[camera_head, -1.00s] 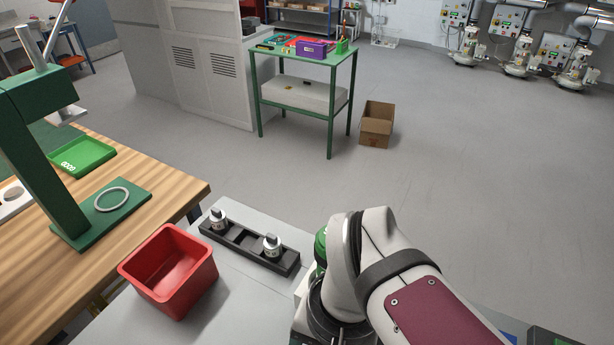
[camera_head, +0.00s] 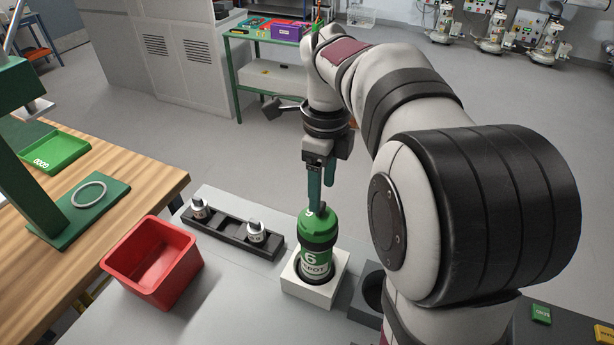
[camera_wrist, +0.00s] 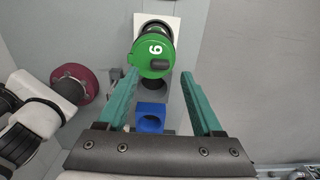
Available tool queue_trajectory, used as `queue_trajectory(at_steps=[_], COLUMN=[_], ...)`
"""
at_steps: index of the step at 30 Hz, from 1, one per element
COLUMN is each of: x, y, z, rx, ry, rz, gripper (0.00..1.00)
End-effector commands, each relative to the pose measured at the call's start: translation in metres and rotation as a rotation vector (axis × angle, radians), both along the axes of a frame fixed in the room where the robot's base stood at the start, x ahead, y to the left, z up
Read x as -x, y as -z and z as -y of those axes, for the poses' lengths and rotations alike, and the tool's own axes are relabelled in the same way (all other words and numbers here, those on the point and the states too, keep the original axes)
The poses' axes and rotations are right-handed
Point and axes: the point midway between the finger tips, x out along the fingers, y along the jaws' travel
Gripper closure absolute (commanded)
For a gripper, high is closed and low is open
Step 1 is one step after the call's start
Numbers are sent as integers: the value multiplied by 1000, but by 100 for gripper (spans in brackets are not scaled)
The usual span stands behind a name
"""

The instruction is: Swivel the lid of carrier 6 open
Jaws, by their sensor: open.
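Carrier 6 (camera_head: 318,262) is a green and black cylinder with a white "6 DEPOT" label. It stands upright in a white square holder (camera_head: 300,287) on the grey bench. Its round green lid (camera_wrist: 150,50), marked with a white 6 and bearing a dark knob (camera_wrist: 160,64), is on top in the wrist view. My gripper (camera_head: 322,196) points down just above the lid in the head view. I cannot tell whether a finger touches the lid.
A black rack (camera_head: 228,236) with two small pots and a red bin (camera_head: 150,260) stand left of the carrier. A dark holder (camera_head: 372,285) is close on its right. A blue hollow block (camera_wrist: 150,117) shows between my fingers in the wrist view.

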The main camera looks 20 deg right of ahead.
Motion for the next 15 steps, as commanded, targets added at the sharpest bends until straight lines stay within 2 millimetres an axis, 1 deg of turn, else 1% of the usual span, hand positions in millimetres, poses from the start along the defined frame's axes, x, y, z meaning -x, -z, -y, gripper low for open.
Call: queue_trajectory(at_steps=[1,3,6,9,15], x=[1,0,0,0,0], y=[11,23,33,38,38], z=[0,0,0,0,0], rx=[-1,-1,-1,-1,-1], ry=[-1,-1,-1,-2,-2], rz=[-3,-3,-1,1,2], gripper=[32,32,32,32,32])
